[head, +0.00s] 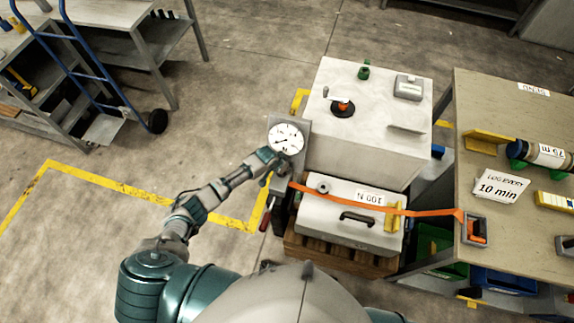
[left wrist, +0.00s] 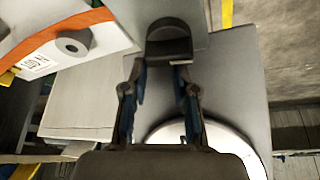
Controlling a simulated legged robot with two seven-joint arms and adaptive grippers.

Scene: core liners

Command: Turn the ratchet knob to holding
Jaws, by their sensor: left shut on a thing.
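The grey gauge post (head: 303,152) with a round white dial (head: 286,139) stands left of the white block. My left gripper (head: 268,172) is at the post, just below the dial. In the left wrist view, a dark knob (left wrist: 168,40), apparently the ratchet knob, sits on the grey post face. The two fingers of my left gripper (left wrist: 163,64) are at its near end, one on each side, shut on it. Any marking for holding is not readable. In the head view the knob is mostly hidden by the gripper. My right gripper is not in view.
A white block (head: 350,140) stands behind. A blue hand truck (head: 85,70) is at left; open floor lies between.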

